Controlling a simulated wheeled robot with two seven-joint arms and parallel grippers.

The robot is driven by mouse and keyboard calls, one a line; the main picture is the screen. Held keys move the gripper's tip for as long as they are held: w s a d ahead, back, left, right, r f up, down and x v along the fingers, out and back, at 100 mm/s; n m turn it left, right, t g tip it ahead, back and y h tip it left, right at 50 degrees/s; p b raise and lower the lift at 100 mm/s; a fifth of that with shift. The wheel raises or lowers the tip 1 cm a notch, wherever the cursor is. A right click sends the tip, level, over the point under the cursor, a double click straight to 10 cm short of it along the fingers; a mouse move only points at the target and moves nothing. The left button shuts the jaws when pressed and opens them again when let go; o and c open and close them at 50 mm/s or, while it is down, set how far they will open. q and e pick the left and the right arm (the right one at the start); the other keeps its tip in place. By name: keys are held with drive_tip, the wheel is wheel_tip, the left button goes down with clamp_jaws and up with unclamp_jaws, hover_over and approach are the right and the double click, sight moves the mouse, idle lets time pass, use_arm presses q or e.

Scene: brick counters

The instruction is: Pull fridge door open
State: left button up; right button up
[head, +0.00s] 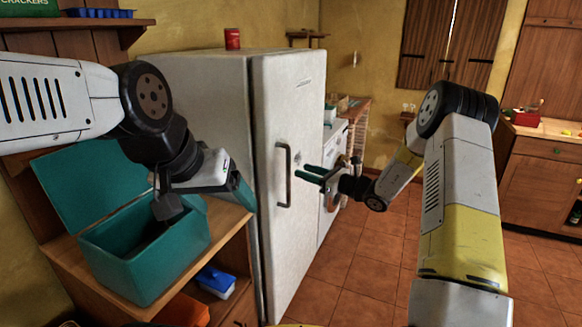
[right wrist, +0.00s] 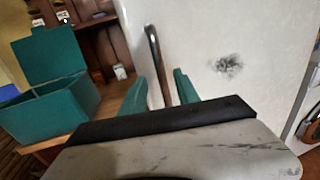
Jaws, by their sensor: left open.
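The white fridge (head: 205,90) stands in the middle of the head view, with its door (head: 305,120) looking closed against the body. A dark vertical handle (head: 283,175) is on the door's left side. My right gripper (head: 308,173) is in front of the door, its green fingers pointing at the handle. In the right wrist view the metal handle (right wrist: 157,62) lies in line with the gap between the open fingers (right wrist: 160,90); I cannot tell whether it touches them. My left gripper (head: 240,190) is left of the fridge, above the wooden cabinet, with its fingers partly hidden.
An open teal box (head: 145,260) sits on the wooden cabinet (head: 75,270) left of the fridge. A blue and white container (head: 215,281) is on the shelf below. A red can (head: 232,38) stands on the fridge. Tiled floor (head: 365,265) in front of the door is clear.

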drive_tip(key=x, duration=0.7)
drive_tip(key=shift+w+a, duration=0.25)
drive_tip(key=shift+c, duration=0.5)
clamp_jaws()
idle(0.6)
